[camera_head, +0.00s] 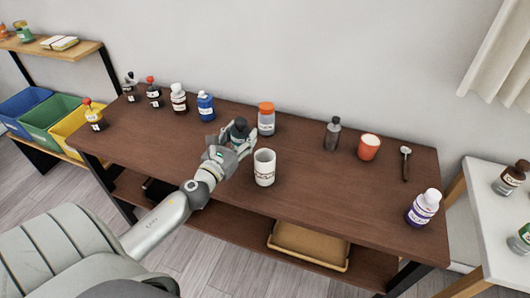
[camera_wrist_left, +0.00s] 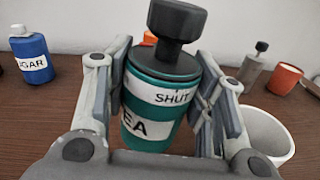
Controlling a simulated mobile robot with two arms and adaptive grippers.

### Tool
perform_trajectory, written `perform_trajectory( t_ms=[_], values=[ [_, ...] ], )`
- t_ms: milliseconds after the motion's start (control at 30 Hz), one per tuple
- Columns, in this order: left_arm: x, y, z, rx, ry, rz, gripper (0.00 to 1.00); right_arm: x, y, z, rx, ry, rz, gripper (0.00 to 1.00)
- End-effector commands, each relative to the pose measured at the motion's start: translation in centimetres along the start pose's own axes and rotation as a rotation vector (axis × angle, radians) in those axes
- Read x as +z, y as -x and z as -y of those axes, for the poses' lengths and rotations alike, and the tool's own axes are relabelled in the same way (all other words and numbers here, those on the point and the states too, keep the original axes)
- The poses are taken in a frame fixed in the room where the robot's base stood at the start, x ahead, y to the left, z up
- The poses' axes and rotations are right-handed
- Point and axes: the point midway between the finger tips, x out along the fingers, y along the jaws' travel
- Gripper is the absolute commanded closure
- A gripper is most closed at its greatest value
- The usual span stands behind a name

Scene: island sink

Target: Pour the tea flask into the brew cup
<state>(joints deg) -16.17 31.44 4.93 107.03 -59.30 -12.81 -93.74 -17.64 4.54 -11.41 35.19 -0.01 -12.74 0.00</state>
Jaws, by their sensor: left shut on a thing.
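My left gripper (camera_head: 236,137) is shut on the tea flask, with its pads on both sides. In the left wrist view the tea flask (camera_wrist_left: 152,115) is teal, with white bands reading "SHUT" and part of "TEA", and a black knobbed stopper in its top. In the head view the gripper mostly hides the flask and its dark top (camera_head: 239,126) shows. A white cup (camera_head: 264,168) with an unreadable printed band, seemingly the brew cup, stands upright just right of the gripper. Its rim also shows in the left wrist view (camera_wrist_left: 270,130). My right gripper is not in view.
Behind the gripper stand a blue sugar bottle (camera_head: 205,106) and an orange-capped jar (camera_head: 266,119). To the right are a dark grey bottle (camera_head: 332,135), a red cup (camera_head: 369,148), a spoon (camera_head: 405,163) and a purple-labelled bottle (camera_head: 423,207).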

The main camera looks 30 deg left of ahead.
Motion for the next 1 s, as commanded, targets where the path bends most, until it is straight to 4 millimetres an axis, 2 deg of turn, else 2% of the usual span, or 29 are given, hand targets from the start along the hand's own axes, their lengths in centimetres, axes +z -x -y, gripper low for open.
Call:
perform_trajectory(
  t_ms=[33,167,300,1000],
  values=[
    [1.3,0.0,0.2,-0.002,-0.022,0.009,0.78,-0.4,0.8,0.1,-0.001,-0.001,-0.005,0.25],
    [3.5,0.1,0.6,-0.001,-0.094,0.028,0.78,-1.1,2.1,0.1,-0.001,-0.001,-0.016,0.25],
    [2.8,0.3,1.3,-0.001,-0.179,0.049,0.78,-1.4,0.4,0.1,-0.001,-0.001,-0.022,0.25],
    [4.2,0.9,3.3,0.001,-0.415,0.114,0.78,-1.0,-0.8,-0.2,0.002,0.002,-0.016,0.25]
  ],
)
